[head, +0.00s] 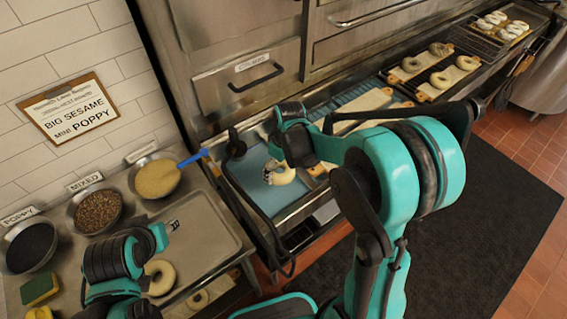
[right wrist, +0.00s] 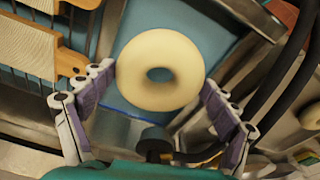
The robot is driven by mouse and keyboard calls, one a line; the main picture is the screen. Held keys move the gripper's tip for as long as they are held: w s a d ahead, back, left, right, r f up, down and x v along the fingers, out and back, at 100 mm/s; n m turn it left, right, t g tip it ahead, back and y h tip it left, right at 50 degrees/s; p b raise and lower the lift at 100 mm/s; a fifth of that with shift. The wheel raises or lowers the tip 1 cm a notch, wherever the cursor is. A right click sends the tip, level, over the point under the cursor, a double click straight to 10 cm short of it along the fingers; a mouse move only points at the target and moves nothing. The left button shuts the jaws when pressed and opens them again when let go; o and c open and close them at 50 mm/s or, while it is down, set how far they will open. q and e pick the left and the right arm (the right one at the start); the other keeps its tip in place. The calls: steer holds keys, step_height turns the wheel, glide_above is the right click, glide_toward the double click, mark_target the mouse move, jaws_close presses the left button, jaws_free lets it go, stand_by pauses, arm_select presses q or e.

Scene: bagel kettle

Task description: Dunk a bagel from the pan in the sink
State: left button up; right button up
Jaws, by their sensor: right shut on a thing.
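My right gripper (head: 272,170) is shut on a pale bagel (head: 284,176) over the blue water of the sink (head: 245,172). In the right wrist view the bagel (right wrist: 135,62) sits between the two fingers (right wrist: 160,88), with blue water behind it. I cannot tell whether it touches the water. Another bagel (head: 160,284) lies at the left end of the metal pan (head: 212,238), partly beside my left arm. My left gripper (head: 172,226) is over the pan, apart from the sink; its fingers are too small to read.
Bowls of seeds (head: 98,210) stand left of the pan, with a yellow-green sponge (head: 40,288) nearby. A blue-handled tool (head: 192,158) rests at the sesame bowl (head: 157,178). Boards with bagels (head: 441,79) lie at the back right. A black hose (head: 270,232) runs by the sink.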

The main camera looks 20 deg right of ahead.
arm_select(q)
step_height(320, 180, up, 4)
steer(key=p, duration=0.3)
arm_select(e)
steer(key=r+n, duration=0.1)
steer(key=a+n, duration=0.1)
steer(key=n, duration=0.1)
steer(key=r+n, duration=0.1)
steer(key=shift+s+a+r+n, duration=0.25)
steer(key=shift+r+n, duration=0.05)
steer(key=shift+r, duration=0.05)
steer(key=shift+f+b, duration=0.65)
steer(key=shift+f, duration=0.3)
step_height(320, 180, down, 15)
steer(key=b, duration=1.2)
steer(key=shift+r, duration=0.15)
arm_select(q)
step_height(320, 180, down, 13)
steer(key=shift+s, duration=0.1)
arm_select(e)
step_height(320, 180, up, 13)
steer(key=p, duration=0.9)
steer(key=shift+r, duration=0.1)
arm_select(q)
step_height(320, 180, up, 9)
steer(key=shift+r, duration=0.15)
